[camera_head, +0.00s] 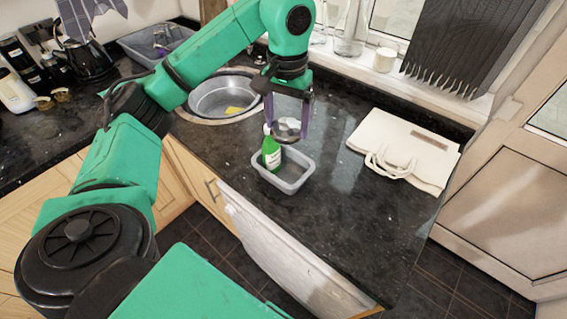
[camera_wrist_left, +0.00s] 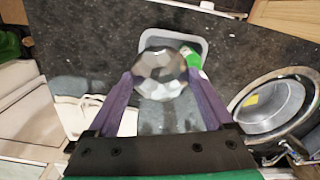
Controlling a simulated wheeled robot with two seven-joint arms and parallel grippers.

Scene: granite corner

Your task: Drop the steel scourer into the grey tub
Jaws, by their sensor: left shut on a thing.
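The steel scourer (camera_head: 288,129) is a shiny, faceted silver lump held between the purple fingers of my left gripper (camera_head: 287,124). In the left wrist view the scourer (camera_wrist_left: 160,74) sits between the fingertips of the gripper (camera_wrist_left: 160,80), with the tub behind it. The grey tub (camera_head: 292,185) stands on the dark granite counter, below the gripper in the head view. Its rim (camera_wrist_left: 205,45) shows around the scourer in the left wrist view. A green bottle (camera_head: 271,152) stands upright in the tub's left part. My right gripper is not in view.
A round sink (camera_head: 212,98) with a yellow sponge (camera_head: 234,110) lies left of the tub. A folded cream bag (camera_head: 405,148) lies on the counter to the right. A window sill with jars (camera_head: 385,60) runs behind.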

